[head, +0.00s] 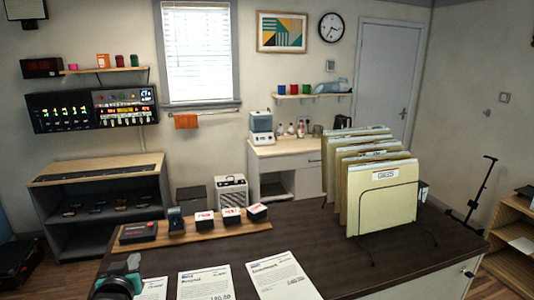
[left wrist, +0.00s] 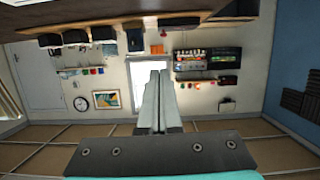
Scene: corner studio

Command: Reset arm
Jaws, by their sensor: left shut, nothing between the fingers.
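My left gripper (head: 122,274) shows at the bottom left of the head view, at the near left end of the dark desk (head: 245,250). In the left wrist view its two pale fingers (left wrist: 160,100) lie together, shut, with nothing between them. That view is upside down and shows the far wall and the window beyond the fingers. My right gripper is not in view.
Papers (head: 282,277) lie on the desk right of my left gripper. A wooden board (head: 188,233) with several small boxes lies behind them. A wire rack (head: 385,212) of folders stands at the desk's right. Bare desk lies between board and rack.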

